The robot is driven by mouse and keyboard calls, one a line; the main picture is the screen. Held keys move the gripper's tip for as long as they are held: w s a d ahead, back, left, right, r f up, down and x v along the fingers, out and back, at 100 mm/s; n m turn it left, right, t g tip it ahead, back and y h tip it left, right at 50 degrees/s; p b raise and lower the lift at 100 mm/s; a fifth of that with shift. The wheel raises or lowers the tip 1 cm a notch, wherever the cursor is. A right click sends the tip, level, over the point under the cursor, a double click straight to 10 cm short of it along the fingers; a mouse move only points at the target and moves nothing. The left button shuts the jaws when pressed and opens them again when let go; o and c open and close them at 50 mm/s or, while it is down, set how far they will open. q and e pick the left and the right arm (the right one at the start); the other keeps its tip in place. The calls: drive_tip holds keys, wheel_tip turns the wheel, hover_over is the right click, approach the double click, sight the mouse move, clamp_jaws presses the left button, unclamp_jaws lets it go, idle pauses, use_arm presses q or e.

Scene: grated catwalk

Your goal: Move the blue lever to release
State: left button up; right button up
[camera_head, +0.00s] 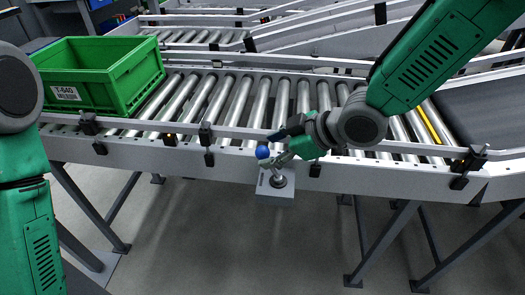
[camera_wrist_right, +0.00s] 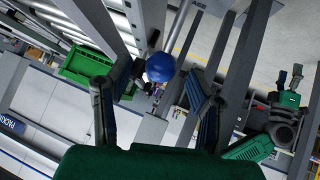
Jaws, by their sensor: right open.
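The lever has a round blue knob (camera_head: 263,152) on a metal stem, rising from a small grey mount (camera_head: 276,190) on the near side of the conveyor. My right gripper (camera_head: 274,149) reaches in from the right and is right at the knob. In the right wrist view the blue knob (camera_wrist_right: 160,67) shows between the tips of my open right gripper (camera_wrist_right: 163,80), with gaps visible beside it. Whether a finger touches it I cannot tell. My left gripper (camera_wrist_right: 290,80) shows small at the right of the wrist view, its fingers apart and empty.
A green crate (camera_head: 104,76) labelled T-640 sits on the rollers (camera_head: 230,101) at the left. The conveyor's near rail (camera_head: 150,148) runs behind the lever, with black brackets. Grey legs stand below. Floor in front of the lever is clear.

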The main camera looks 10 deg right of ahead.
drive_tip(key=v, duration=0.8)
drive_tip(key=shift+d+r, duration=0.25)
drive_tip(key=shift+d, duration=0.1)
drive_tip(key=shift+s+f, duration=0.1)
drive_tip(key=shift+f, duration=0.05)
drive_tip(key=s+d+f+m+g+h, duration=0.15)
drive_tip(key=s+f+m, duration=0.3)
drive_tip(key=f, duration=0.55)
drive_tip(key=s+d+f+m+g+h, duration=0.1)
drive_tip(key=s+d+f+m+h, duration=0.2)
drive_tip(key=s+f, duration=0.5)
drive_tip(key=s+d+f+m+g+h, duration=0.2)
drive_tip(key=s+d+f+m, duration=0.4)
drive_tip(key=s+d+f, duration=0.3)
drive_tip(key=s+f+h, duration=0.1)
drive_tip(key=s+f, duration=0.1)
drive_tip(key=s, duration=0.1)
drive_tip(key=shift+s+f+g, duration=0.15)
drive_tip(key=shift+f+g, duration=0.2)
drive_tip(key=shift+f, duration=0.05)
drive_tip(key=shift+s+d+f+m+h, duration=0.1)
drive_tip(key=shift+s+d+m+h, duration=0.05)
drive_tip(key=shift+s+m+h, duration=0.1)
drive_tip(key=shift+c, duration=0.5)
